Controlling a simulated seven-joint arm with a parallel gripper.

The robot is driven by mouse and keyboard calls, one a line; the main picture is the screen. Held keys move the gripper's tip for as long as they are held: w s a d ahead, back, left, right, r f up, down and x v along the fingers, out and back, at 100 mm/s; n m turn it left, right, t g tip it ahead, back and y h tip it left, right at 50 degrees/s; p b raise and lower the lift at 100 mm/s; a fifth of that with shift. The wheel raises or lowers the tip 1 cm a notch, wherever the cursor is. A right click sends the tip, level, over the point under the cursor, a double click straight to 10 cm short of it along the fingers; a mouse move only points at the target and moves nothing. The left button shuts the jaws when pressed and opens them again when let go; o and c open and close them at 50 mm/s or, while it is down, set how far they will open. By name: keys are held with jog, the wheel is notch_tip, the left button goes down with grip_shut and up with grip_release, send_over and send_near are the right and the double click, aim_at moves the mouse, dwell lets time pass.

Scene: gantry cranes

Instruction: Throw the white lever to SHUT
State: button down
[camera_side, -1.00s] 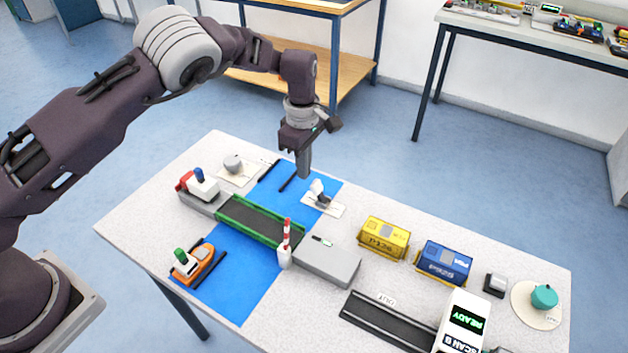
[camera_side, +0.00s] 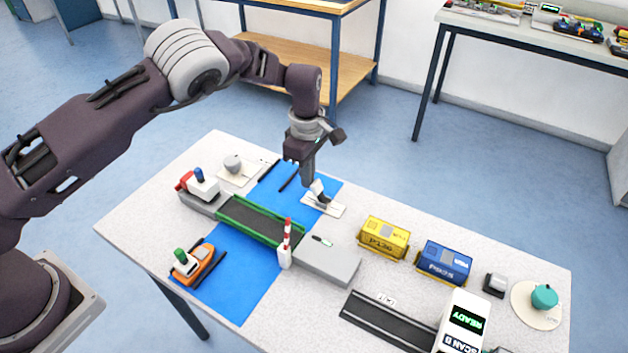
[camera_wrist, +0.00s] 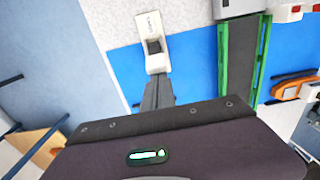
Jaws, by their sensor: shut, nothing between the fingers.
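The white lever (camera_side: 317,187) stands tilted on a small pale plate (camera_side: 333,209) at the far edge of the blue mat. A dark part shows at its base. In the wrist view the lever (camera_wrist: 157,62) lies straight beyond my fingertips, and its plate carries small lettering too small to read. My gripper (camera_side: 307,183) is shut and empty, pointing down just left of the lever. In the wrist view my gripper (camera_wrist: 157,82) overlaps the lever's near end. I cannot tell whether they touch.
Yellow (camera_side: 383,238) and blue (camera_side: 443,262) containers stand to the right. A grey knob (camera_side: 232,163) stands on a plate at left.

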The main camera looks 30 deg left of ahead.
jog(key=shift+d, duration=1.55)
jog(key=shift+a, duration=0.65)
jog(key=shift+r, duration=3.55)
notch_tip(320, 180, up, 8)
jog(key=m, duration=0.1)
send_over(319, 188)
jog(key=s+a, duration=0.1)
jog(key=a, duration=0.3)
jog(key=s+a+r+m+t+h, duration=0.1)
jog(key=s+a+r+m, duration=0.2)
jog(key=s+r, duration=0.4)
jog(key=s+a+r+m+t+h, duration=0.1)
jog(key=s+a+r+m, duration=0.2)
jog(key=s+r, duration=0.4)
jog(key=s+a+m+t+y, duration=0.2)
jog(key=s+m, duration=0.9)
jog(key=s, duration=1)
jog(key=shift+s+a+f+t, duration=0.15)
jog(key=shift+a+f+t, duration=0.3)
jog(key=shift+a+t, duration=0.3)
